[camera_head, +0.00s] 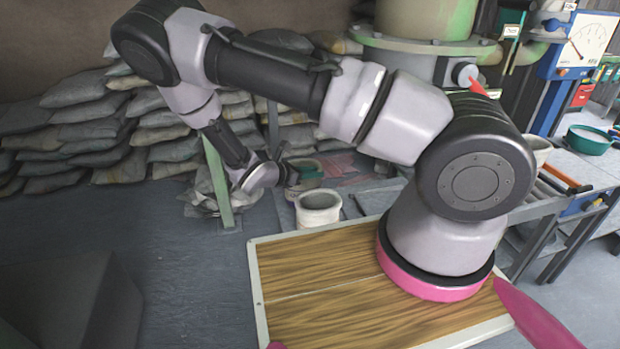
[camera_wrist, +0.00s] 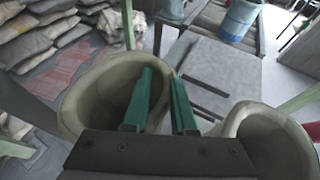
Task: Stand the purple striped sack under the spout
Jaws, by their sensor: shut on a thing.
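My gripper (camera_wrist: 165,102) has two green fingers, shut on the near rim of an open-topped sack (camera_wrist: 92,88), which shows on the left in the wrist view. In the head view this sack (camera_head: 306,168) is small and partly covered by my gripper (camera_head: 292,176). A second open, pale sack (camera_head: 318,208) stands just in front of it and shows at the lower right in the wrist view (camera_wrist: 268,135). I cannot make out purple stripes on either. A large green vessel (camera_head: 418,45) stands at the back; its spout is hidden behind my arm.
Piled grey sacks (camera_head: 90,135) line the back wall. A green post (camera_head: 218,180) stands left of my gripper. A rack (camera_head: 545,205) and a blue-framed dial (camera_head: 592,42) are on the right. Open floor (camera_head: 180,270) lies at the left.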

